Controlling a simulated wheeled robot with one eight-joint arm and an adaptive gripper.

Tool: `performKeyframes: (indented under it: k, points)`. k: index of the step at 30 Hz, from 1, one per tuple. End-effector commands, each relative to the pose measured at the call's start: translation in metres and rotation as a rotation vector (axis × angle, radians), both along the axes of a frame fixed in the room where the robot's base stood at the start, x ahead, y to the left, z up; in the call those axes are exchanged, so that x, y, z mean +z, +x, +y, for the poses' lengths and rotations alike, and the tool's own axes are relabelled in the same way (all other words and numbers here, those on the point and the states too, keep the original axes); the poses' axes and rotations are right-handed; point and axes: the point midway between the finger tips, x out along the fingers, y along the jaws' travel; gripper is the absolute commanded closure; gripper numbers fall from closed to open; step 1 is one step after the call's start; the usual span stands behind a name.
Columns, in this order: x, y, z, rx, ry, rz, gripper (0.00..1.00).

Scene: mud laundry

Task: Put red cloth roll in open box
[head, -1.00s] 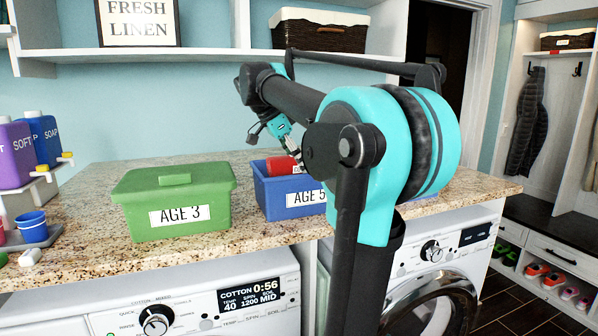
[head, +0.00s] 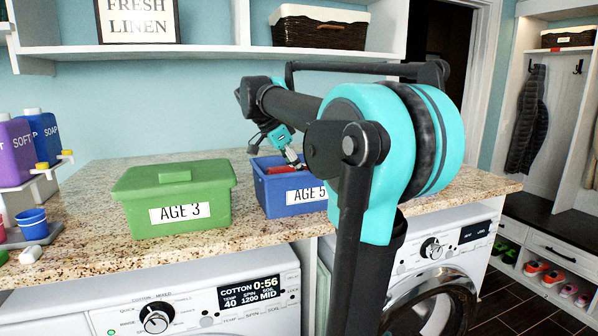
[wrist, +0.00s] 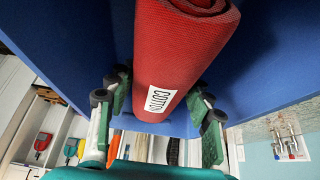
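The red cloth roll (head: 280,170) lies inside the open blue box (head: 291,194) marked AGE 5, with only its upper part showing above the rim. In the wrist view the roll (wrist: 185,55) has a white COTTON label, and the blue box walls (wrist: 75,40) are on both sides of it. My gripper (wrist: 161,95) is open, with its green-padded fingers on either side of the roll. A narrow gap shows at the left finger; contact at the right finger is hard to tell. In the head view my gripper (head: 294,160) is over the box opening.
A lidded green box (head: 175,200) marked AGE 3 stands left of the blue box on the speckled counter (head: 95,250). Soap bottles (head: 25,145) and a blue cup (head: 32,223) are at the far left. A shelf (head: 220,52) runs above.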

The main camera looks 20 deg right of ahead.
Motion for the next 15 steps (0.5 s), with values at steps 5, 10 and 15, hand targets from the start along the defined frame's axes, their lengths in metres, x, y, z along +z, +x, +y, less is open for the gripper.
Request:
performKeyframes:
  k: [5, 10, 15]
  points:
    - [0.0001, 0.0, 0.0, 0.0, 0.0, 0.0, 0.3]
    - [0.0001, 0.0, 0.0, 0.0, 0.0, 0.0, 0.3]
    - [0.0042, 0.0001, 0.0, 0.0, 0.0, 0.0, 0.3]
